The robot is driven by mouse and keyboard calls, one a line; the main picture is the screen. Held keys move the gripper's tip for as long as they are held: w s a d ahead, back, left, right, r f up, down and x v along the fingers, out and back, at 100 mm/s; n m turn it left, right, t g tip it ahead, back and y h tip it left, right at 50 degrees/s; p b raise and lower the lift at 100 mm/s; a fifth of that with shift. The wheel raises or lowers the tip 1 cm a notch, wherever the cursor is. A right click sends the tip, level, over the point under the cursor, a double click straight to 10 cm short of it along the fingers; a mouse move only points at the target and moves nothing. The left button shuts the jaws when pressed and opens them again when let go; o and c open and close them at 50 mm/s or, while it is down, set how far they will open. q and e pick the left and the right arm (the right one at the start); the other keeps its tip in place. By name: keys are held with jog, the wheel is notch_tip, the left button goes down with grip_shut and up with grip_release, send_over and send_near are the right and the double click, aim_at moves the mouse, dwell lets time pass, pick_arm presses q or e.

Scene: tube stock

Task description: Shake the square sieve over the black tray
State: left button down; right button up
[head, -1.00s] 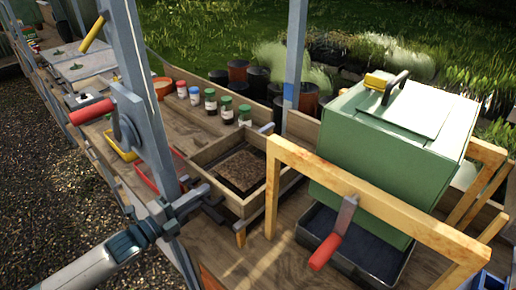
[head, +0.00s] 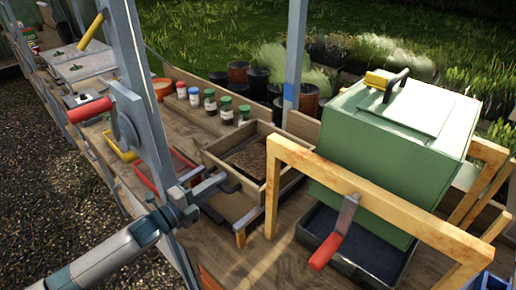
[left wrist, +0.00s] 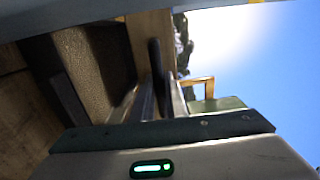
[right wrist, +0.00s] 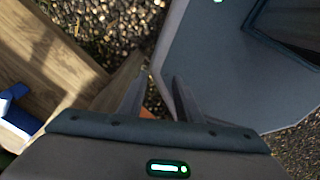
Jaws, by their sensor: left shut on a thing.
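The square sieve (head: 251,193) is a pale wooden frame with dark brown soil (head: 250,158) inside. My left gripper (head: 222,184) is shut on the sieve's near-left wall. The left wrist view shows the fingers (left wrist: 160,78) at the wooden wall (left wrist: 147,32), with a brown speckled surface beside it. A small dark patch shows below the sieve's near-left side in the head view; I cannot tell whether it is the black tray. Another dark tray (head: 319,247) stands under the green box. My right gripper (right wrist: 157,95) shows only in its wrist view, open and empty.
The green box (head: 385,150) and its wooden stand (head: 340,180), with a red-handled crank (head: 326,251), stand close right of the sieve. Lidded jars (head: 210,101) line the back. A red tray (head: 150,185) and yellow tray (head: 118,150) lie to the left.

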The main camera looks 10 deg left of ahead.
pick_arm(q)
jog(key=p+v, duration=0.1)
jog(key=v, duration=0.6)
dwell(0.3)
jog(key=shift+x, duration=3.55)
jog(key=shift+s, duration=0.15)
jog(key=v, duration=0.7)
jog(key=shift+p, duration=0.3)
